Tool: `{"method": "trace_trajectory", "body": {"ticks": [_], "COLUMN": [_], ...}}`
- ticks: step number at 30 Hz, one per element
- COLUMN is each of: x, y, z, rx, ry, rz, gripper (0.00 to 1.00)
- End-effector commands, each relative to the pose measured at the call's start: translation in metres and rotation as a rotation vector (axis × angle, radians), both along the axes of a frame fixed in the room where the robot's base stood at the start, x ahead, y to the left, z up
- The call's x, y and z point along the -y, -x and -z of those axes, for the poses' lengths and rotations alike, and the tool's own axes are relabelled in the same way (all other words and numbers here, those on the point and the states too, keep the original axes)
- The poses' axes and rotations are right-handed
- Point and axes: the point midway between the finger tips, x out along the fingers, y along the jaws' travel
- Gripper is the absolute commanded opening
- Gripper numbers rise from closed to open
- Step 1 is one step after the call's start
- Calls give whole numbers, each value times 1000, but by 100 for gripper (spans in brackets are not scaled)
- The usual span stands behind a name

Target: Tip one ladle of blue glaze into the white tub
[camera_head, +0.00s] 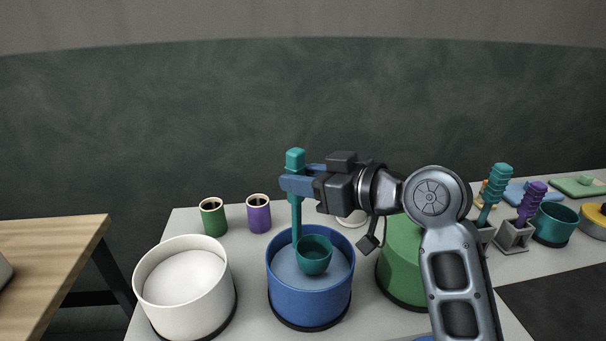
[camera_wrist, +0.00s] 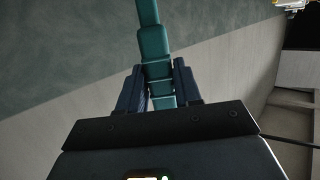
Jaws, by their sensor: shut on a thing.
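A teal ladle (camera_head: 314,256) hangs upright over the blue tub (camera_head: 308,301), its bowl at or just inside the rim. I cannot tell whether the bowl touches the blue-grey glaze (camera_head: 296,272) or what it holds. My gripper (camera_head: 298,184) is shut on the upper part of the ladle's handle. In the wrist view, the teal handle (camera_wrist: 154,45) runs between the two fingers of my gripper (camera_wrist: 160,85). The white tub (camera_head: 182,303) stands to the left of the blue tub, with a pale white surface inside.
A green tub (camera_head: 403,270) stands to the right, partly behind my arm. A green cup (camera_head: 214,217) and a purple cup (camera_head: 259,213) stand behind the tubs. Teal and purple handles (camera_head: 494,190) stand in grey holders further right. A narrow gap separates the white and blue tubs.

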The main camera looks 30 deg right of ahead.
Motion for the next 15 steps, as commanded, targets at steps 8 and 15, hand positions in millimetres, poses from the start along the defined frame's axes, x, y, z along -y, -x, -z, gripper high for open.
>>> {"method": "trace_trajectory", "body": {"ticks": [8,15], "x": [0,0], "y": [0,0], "z": [26,46], "rx": [0,0], "ry": [1,1], "rz": [-1,-1], "gripper": [0,0]}}
